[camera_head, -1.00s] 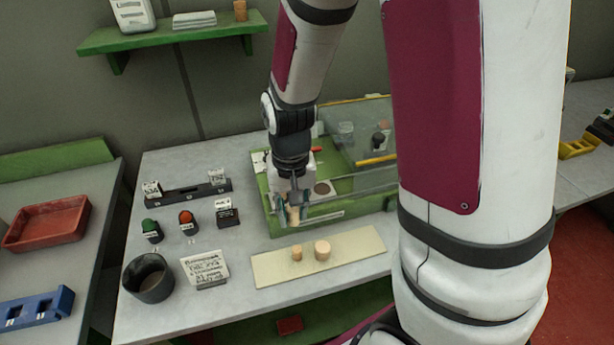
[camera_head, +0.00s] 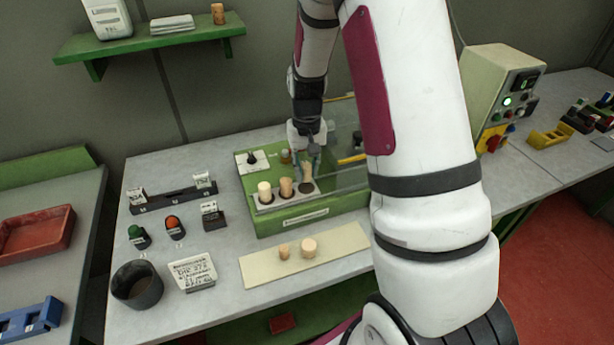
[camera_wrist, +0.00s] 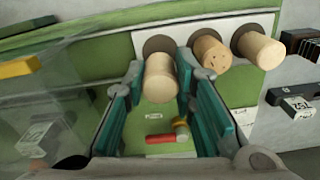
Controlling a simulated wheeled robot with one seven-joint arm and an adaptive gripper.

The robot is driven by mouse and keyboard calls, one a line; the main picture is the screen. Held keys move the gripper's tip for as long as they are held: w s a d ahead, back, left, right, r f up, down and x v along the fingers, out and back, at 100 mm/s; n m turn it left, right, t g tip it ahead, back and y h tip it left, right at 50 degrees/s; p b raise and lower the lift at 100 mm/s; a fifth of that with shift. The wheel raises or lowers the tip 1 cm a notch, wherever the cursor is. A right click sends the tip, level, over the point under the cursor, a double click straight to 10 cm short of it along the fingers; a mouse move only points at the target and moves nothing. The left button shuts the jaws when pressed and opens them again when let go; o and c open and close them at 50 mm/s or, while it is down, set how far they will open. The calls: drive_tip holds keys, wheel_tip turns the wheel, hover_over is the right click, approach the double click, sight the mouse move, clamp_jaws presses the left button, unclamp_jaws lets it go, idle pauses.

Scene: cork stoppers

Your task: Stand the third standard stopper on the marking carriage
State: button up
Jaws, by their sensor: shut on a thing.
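My gripper (camera_head: 309,158) is shut on a tan cork stopper (camera_head: 306,174) at the right end of the marking carriage (camera_head: 273,206). In the wrist view the held stopper (camera_wrist: 160,80) lies between the teal fingers, its far end at a dark round pocket (camera_wrist: 160,45). I cannot tell whether it is seated or just above. Two stoppers stand in the other pockets: a paler one (camera_head: 265,191) at the left and a speckled one (camera_head: 286,187) in the middle. They also show in the wrist view, pale (camera_wrist: 259,49) and speckled (camera_wrist: 208,52).
The carriage is on a green machine (camera_head: 276,224) with a clear guard (camera_head: 346,178) close on the right. A cream board (camera_head: 262,267) in front holds a small stopper (camera_head: 284,252) and a wider one (camera_head: 309,247). A dark cup (camera_head: 137,285) and labelled holders stand at left.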

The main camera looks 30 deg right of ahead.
sight(306, 178)
drive_tip(key=shift+f+p, duration=0.35)
drive_tip(key=shift+f, duration=1.15)
drive_tip(key=shift+f, duration=0.15)
drive_tip(key=o, duration=0.5)
drive_tip(key=shift+c, duration=0.2)
